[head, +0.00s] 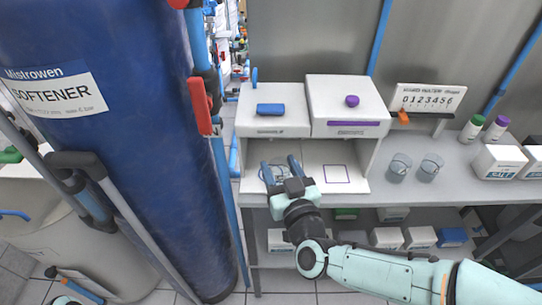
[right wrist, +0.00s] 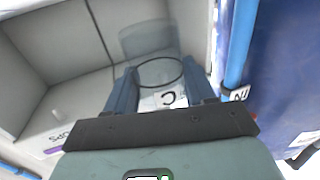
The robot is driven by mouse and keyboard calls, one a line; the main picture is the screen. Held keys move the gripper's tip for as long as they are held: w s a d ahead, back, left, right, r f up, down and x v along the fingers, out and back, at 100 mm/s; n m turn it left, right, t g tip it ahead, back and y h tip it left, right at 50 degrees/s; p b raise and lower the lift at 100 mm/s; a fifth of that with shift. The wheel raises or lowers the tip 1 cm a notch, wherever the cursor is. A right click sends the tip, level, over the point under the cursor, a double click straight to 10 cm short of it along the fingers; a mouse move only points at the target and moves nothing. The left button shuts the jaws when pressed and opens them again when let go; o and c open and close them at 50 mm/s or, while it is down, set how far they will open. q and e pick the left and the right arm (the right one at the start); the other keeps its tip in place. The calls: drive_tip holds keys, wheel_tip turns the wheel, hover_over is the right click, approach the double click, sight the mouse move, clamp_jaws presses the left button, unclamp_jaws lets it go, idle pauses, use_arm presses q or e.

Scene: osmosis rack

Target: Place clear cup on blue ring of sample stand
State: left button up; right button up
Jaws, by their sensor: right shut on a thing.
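My right gripper (head: 281,170) is shut on a clear cup (head: 275,173), inside the left bay of the white sample stand (head: 318,150). In the right wrist view the see-through cup (right wrist: 147,40) shows between and beyond the fingers of the gripper (right wrist: 161,88), with a dark round rim line. The blue ring cannot be made out; the gripper and cup cover much of the left bay floor. I cannot tell whether the cup touches the floor. A purple-blue square outline (head: 336,174) marks the right bay floor. My left gripper is not in view.
Two more clear cups (head: 399,168) (head: 430,167) stand on the counter right of the stand. A large blue softener tank (head: 110,150) stands close on the left.

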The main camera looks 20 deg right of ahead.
drive_tip(key=w, duration=0.6)
drive_tip(key=shift+w+a+b, duration=0.1)
drive_tip(key=shift+w+b, duration=0.05)
drive_tip(key=shift+b, duration=0.15)
drive_tip(key=f+b, duration=0.1)
drive_tip(key=f, duration=0.2)
drive_tip(key=shift+w+f+b, duration=0.1)
drive_tip(key=shift+w+b, duration=0.25)
drive_tip(key=shift+f, duration=0.25)
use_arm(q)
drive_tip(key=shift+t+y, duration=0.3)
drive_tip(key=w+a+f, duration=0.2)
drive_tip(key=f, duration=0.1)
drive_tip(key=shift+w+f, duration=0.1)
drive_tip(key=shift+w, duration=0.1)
use_arm(e)
drive_tip(key=shift+r, duration=0.1)
drive_tip(key=o, duration=1)
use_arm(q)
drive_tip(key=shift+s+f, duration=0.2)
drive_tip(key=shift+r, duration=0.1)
